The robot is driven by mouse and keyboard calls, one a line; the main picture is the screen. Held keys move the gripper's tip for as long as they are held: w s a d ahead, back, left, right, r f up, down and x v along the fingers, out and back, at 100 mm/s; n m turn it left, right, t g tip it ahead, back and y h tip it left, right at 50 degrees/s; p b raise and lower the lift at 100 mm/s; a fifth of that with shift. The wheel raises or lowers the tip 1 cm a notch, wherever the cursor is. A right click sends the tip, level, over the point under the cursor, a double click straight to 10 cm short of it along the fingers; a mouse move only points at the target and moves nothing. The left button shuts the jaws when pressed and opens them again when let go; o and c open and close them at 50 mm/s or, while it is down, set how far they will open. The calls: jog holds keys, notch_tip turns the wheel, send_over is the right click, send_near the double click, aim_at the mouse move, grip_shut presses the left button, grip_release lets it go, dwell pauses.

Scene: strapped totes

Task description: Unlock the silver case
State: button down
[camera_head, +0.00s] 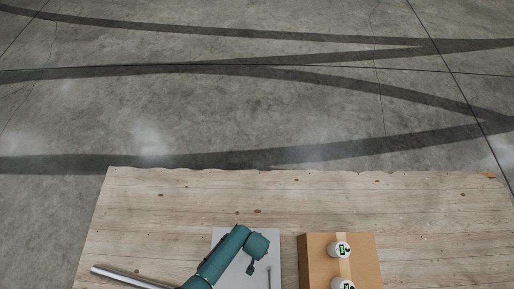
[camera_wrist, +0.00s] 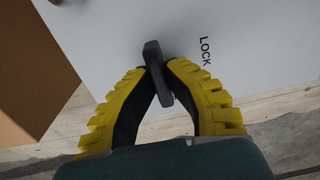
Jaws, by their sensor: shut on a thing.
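The silver case (camera_head: 274,250) shows as a pale grey flat surface on the wooden table in the head view, partly covered by my arm. In the wrist view its pale surface (camera_wrist: 240,35) fills the upper right and carries the printed word LOCK (camera_wrist: 205,51). A dark grey handle (camera_wrist: 154,58) stands at the case, left of the word. My gripper (camera_wrist: 160,70), with yellow ribbed fingers, is shut on this handle, one fingertip on each side. The base of the handle and its exact turn angle cannot be made out.
A cardboard box (camera_head: 315,262) with tape stands right of the case, with two white round items with green labels (camera_head: 340,249) on top. A metal rod (camera_head: 128,276) lies at the left. The wooden table (camera_head: 200,195) is clear behind the case.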

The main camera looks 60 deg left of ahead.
jog(key=c, duration=1.1)
grip_release()
jog(key=shift+s, duration=0.1)
jog(key=shift+r, duration=0.3)
notch_tip(320, 180, up, 11)
jog(key=shift+r, duration=0.2)
